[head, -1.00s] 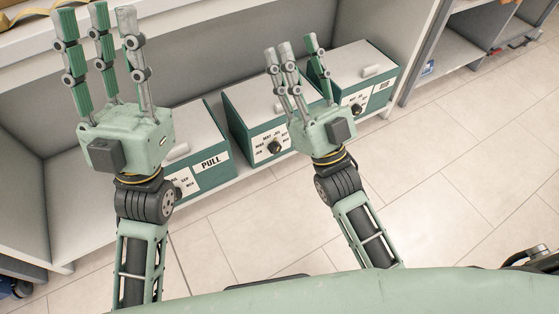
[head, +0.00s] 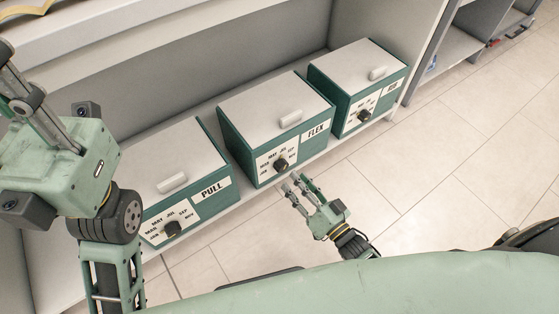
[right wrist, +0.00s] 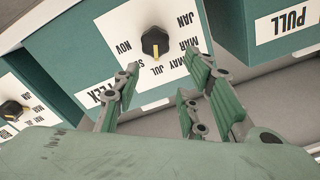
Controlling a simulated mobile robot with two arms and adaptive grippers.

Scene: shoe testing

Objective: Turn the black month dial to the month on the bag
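Three green boxes with pale lids each carry a black month dial on a white front plate: the PULL dial (head: 171,229), the FLEX dial (head: 281,164) and a dial on the far right box (head: 364,115). My right gripper (head: 293,185) is just in front of and below the FLEX dial, fingers spread and empty. In the right wrist view, the FLEX dial (right wrist: 155,42) lies beyond the open fingers, apart from them; its yellow pointer is towards JUL. My left gripper (head: 12,88) is at the left edge, its fingers partly out of frame. No bag is visible.
The boxes stand on a low grey shelf (head: 66,285) under a pale upper ledge (head: 150,45). Each lid has a white handle, such as the FLEX handle (head: 291,118). The tiled floor (head: 440,170) to the right is clear.

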